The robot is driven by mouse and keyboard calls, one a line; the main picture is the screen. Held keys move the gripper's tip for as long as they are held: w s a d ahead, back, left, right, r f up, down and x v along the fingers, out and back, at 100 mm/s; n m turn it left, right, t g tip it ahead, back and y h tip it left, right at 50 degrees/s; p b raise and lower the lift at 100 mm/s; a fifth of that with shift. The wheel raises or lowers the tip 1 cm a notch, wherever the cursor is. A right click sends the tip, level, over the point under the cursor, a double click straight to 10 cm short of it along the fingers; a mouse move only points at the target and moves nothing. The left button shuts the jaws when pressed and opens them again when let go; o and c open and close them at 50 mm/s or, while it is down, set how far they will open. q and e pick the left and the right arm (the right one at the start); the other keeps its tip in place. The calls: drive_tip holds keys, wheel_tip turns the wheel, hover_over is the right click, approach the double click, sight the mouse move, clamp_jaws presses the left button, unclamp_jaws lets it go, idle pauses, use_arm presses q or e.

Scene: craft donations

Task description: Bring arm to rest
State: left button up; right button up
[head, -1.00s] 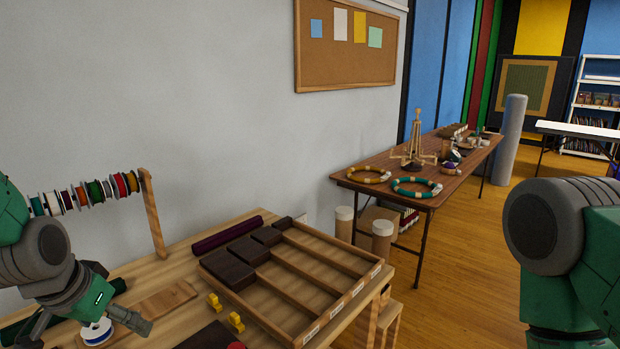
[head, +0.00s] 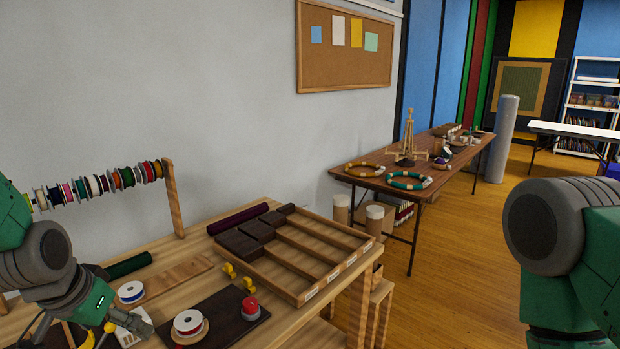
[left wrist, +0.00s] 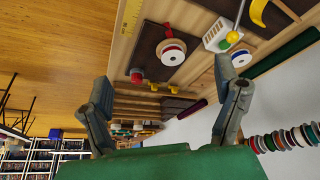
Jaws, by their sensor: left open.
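My left gripper (head: 98,332) is low at the left edge of the head view, over the front left of the wooden workbench (head: 200,258). In the left wrist view its two fingers (left wrist: 165,78) are spread wide with nothing between them. A white spool with blue thread (head: 131,291) lies on a wooden board beyond it. A white spool with red thread (head: 188,322) sits on a dark board to its right; the red spool also shows in the left wrist view (left wrist: 171,52). My right arm shows at the right edge, but its gripper is out of frame.
A wooden divided tray (head: 300,298) with dark blocks is at the bench's right. A rack of thread spools (head: 100,185) stands along the wall. A red-topped item (head: 250,306) and yellow pieces (head: 229,270) lie nearby. A brown table (head: 440,160) stands farther back. Open floor lies right.

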use_arm(q)
drive_tip(key=s+d+f+n+g, duration=0.1)
drive_tip(key=s+d+f+g, duration=0.1)
drive_tip(key=s+f, duration=1.1)
drive_tip(key=s+d+f+g, duration=0.1)
drive_tip(key=s+f+g, duration=0.2)
drive_tip(key=s+f, duration=1.05)
wheel_tip(320, 180, down, 9)
drive_tip(key=w+d+t+b, duration=0.1)
drive_tip(key=w+b, duration=0.1)
drive_tip(key=b, duration=0.8)
drive_tip(key=shift+w+d+m, duration=0.15)
drive_tip(key=shift+w+m, duration=0.1)
drive_tip(key=shift+m, duration=0.05)
use_arm(e)
wheel_tip(320, 180, down, 10)
drive_tip(key=shift+w, duration=0.35)
